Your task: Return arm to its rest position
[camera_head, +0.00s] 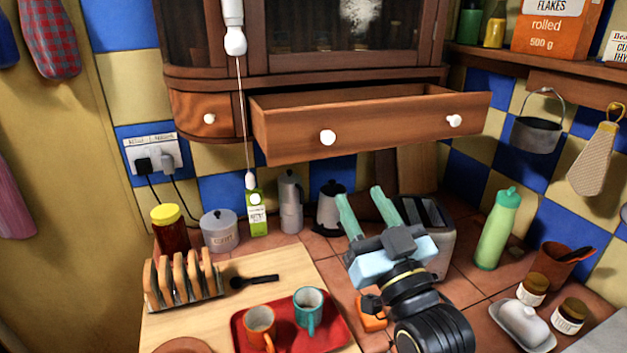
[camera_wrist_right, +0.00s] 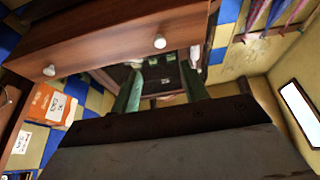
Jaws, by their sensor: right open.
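My right gripper (camera_head: 367,212) is in the head view at the lower right of centre, above the tiled counter (camera_head: 475,277). Its two green fingers are spread apart and point up and away, with nothing between them. They are below the open wooden drawer (camera_head: 375,123), which is pulled out under the glass-fronted cabinet. The right wrist view shows the same gripper (camera_wrist_right: 160,92) open, with the drawer front and its white knobs (camera_wrist_right: 160,42) beyond it. A toaster (camera_head: 438,228) is partly hidden behind the gripper. My left gripper is in neither view.
A red tray (camera_head: 335,338) with an orange mug (camera_head: 259,325) and a teal mug (camera_head: 308,309) lies on a wooden board. A toast rack (camera_head: 182,284) stands at left. A green bottle (camera_head: 497,230) and jars stand at right. A pull cord hangs left of the drawer.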

